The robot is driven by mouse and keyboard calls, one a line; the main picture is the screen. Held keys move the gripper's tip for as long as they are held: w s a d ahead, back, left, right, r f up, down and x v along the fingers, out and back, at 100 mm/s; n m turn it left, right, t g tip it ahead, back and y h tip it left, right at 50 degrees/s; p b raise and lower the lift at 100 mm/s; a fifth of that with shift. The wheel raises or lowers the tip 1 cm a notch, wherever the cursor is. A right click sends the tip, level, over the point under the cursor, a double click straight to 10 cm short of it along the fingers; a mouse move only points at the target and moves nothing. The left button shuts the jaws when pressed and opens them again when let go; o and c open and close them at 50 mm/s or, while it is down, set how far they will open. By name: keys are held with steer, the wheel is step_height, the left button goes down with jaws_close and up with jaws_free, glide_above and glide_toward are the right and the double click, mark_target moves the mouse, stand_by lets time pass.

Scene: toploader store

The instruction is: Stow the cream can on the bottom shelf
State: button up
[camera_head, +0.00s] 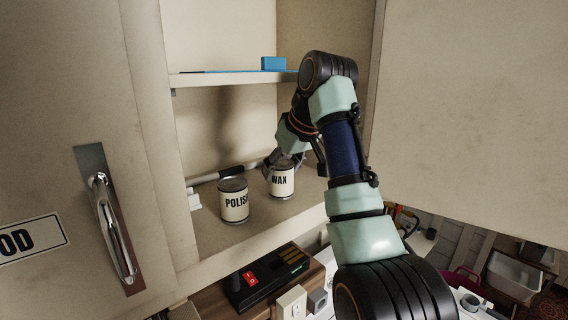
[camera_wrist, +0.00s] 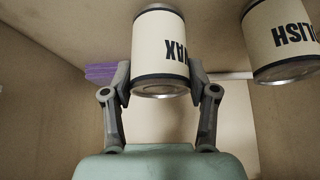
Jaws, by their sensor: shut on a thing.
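A cream can labelled WAX (camera_head: 283,181) is at the bottom shelf (camera_head: 212,243) of the open cabinet. My gripper (camera_head: 279,163) reaches in from the right and is shut on this can. In the wrist view the WAX can (camera_wrist: 160,50) sits between both fingers (camera_wrist: 160,84), which press its sides. I cannot tell if its base touches the shelf. A second cream can, labelled POLISH (camera_head: 234,201), stands upright on the bottom shelf to the left, a small gap away. It also shows in the wrist view (camera_wrist: 280,42) at the upper right.
A blue block (camera_head: 273,63) lies on the upper shelf (camera_head: 230,78), above my gripper. Cabinet doors stand left (camera_head: 60,150) and right (camera_head: 470,110). A small white object (camera_head: 194,199) and a grey rod (camera_head: 205,178) lie near the bottom shelf's left. A black device (camera_head: 268,277) sits below.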

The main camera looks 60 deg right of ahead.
steer(key=shift+f, duration=0.4)
steer(key=o, duration=1.5)
steer(key=shift+o, duration=1.2)
